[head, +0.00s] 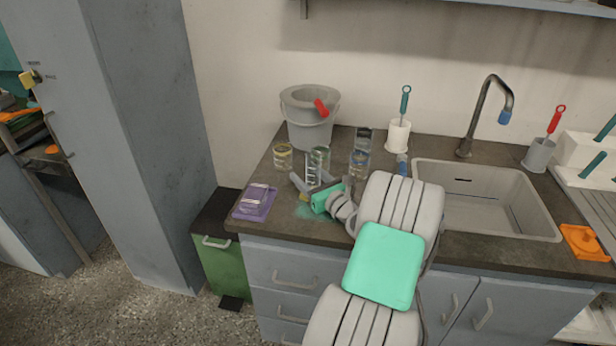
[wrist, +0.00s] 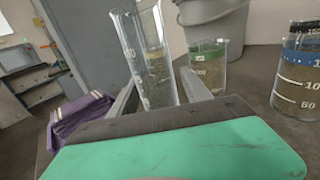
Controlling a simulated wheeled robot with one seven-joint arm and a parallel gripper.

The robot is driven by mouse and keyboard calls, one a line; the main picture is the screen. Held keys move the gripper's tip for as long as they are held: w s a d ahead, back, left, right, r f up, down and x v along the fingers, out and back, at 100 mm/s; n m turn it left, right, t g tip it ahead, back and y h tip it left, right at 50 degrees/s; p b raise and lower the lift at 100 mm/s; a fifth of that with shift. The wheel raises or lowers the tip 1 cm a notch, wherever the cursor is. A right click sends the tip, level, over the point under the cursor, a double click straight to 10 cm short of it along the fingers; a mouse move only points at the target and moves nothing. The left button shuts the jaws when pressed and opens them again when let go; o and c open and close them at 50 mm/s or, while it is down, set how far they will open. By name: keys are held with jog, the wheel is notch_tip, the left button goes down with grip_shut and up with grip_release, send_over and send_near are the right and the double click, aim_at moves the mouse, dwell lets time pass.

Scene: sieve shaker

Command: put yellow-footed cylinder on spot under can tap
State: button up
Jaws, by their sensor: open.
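A tall clear graduated cylinder (head: 318,163) stands upright on the counter. In the wrist view the tall glass (wrist: 150,65) rises between my two fingers, with what looks like a second glass edge overlapping it. My gripper (head: 313,183) is open around or just in front of it; contact cannot be told. A small yellow patch (head: 303,197) shows low beside the fingers; whether it is the cylinder's foot is unclear. The grey can (head: 308,128) with a red tap (head: 321,107) stands behind, against the wall. The spot under the tap is not clearly visible.
A yellow-banded beaker (head: 283,158) stands left, a blue-banded beaker (wrist: 300,70) right, and a green-banded beaker (wrist: 208,62) behind the fingers. A white brush holder (head: 398,136) and the sink (head: 485,205) are to the right.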

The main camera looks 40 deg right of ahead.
aim_at(318, 169)
jog(key=s, duration=0.3)
jog(key=s+b, duration=0.1)
jog(key=s, duration=0.3)
jog(key=s+a, duration=0.1)
jog(key=s, duration=0.2)
jog(key=shift+s+a+f, duration=0.1)
jog(key=shift+s, duration=0.3)
jog(key=shift+s+a+b, duration=0.15)
jog(key=shift+s+b, duration=0.15)
jog(key=shift+b, duration=0.15)
jog(key=shift+o, duration=0.5)
jog(key=shift+s+r, duration=0.2)
jog(key=r, duration=0.1)
jog(key=w+r, duration=0.1)
jog(key=r, duration=0.3)
jog(key=shift+w, duration=0.35)
jog(key=w, duration=0.5)
jog(key=w+d, duration=0.1)
jog(key=w, duration=0.1)
jog(key=shift+w+b, duration=0.2)
jog(key=shift+b, duration=0.1)
jog(key=shift+c, duration=0.3)
grip_shut()
